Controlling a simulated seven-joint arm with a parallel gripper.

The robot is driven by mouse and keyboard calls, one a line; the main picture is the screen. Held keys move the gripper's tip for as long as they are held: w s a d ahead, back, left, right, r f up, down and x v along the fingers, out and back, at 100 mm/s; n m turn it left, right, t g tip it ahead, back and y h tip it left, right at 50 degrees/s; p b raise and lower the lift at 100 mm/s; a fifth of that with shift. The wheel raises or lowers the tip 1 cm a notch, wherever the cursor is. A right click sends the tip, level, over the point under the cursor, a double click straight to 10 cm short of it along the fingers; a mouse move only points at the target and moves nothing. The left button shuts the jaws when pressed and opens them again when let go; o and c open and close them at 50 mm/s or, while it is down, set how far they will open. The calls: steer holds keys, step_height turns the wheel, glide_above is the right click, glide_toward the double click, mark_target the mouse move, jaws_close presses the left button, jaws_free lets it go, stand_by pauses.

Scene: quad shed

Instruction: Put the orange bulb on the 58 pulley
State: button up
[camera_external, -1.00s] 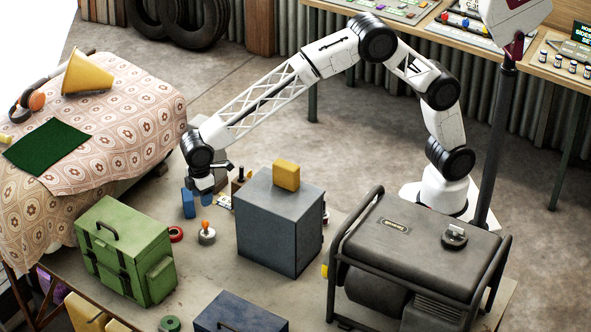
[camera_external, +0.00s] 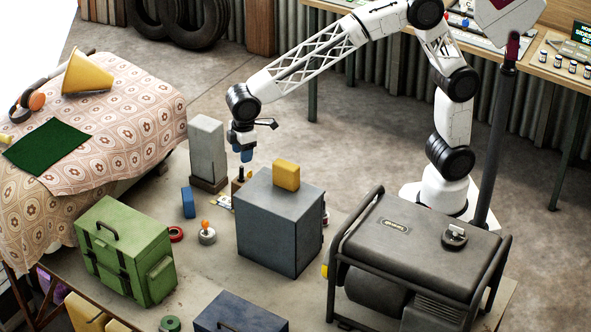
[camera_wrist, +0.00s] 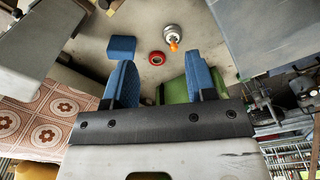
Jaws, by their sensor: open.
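A small orange bulb (camera_external: 205,225) stands out from a pale, round, grey base (camera_external: 207,237) on the floor mat, left of the grey cabinet. In the wrist view the orange bulb (camera_wrist: 174,46) and its base (camera_wrist: 174,32) show beyond the fingers. No number 58 can be read, so I cannot tell which thing is the 58 pulley. A red ring (camera_external: 176,234) lies left of the bulb, also in the wrist view (camera_wrist: 156,58). My gripper (camera_external: 245,156) is open and empty, above and behind the bulb; its blue fingers are apart in the wrist view (camera_wrist: 160,82).
A grey cabinet (camera_external: 270,231) with a yellow block (camera_external: 286,175) stands right of the bulb. A blue block (camera_external: 188,202), a grey post (camera_external: 207,148), a green case (camera_external: 126,250) and a green ring (camera_external: 170,324) are nearby. A generator (camera_external: 418,235) stands at right.

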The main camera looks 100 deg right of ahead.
steer(key=s+d+r+m, duration=0.1)
steer(key=s+d+r, duration=0.1)
steer(key=s, duration=0.6)
steer(key=s+d+r+t, duration=0.1)
steer(key=s+d+r, duration=0.1)
steer(key=s, duration=0.6)
steer(key=s+d+r+m, duration=0.1)
steer(key=s+d+r, duration=0.15)
steer(key=s, duration=0.55)
steer(key=s+d+f, duration=0.1)
steer(key=s+f, duration=0.1)
steer(key=s, duration=1)
steer(key=s+d+f+m+t, duration=0.1)
steer(key=s+f, duration=0.2)
steer(key=s, duration=0.8)
steer(key=shift+s+d, duration=0.15)
steer(key=shift+s, duration=0.25)
steer(key=shift+f, duration=0.1)
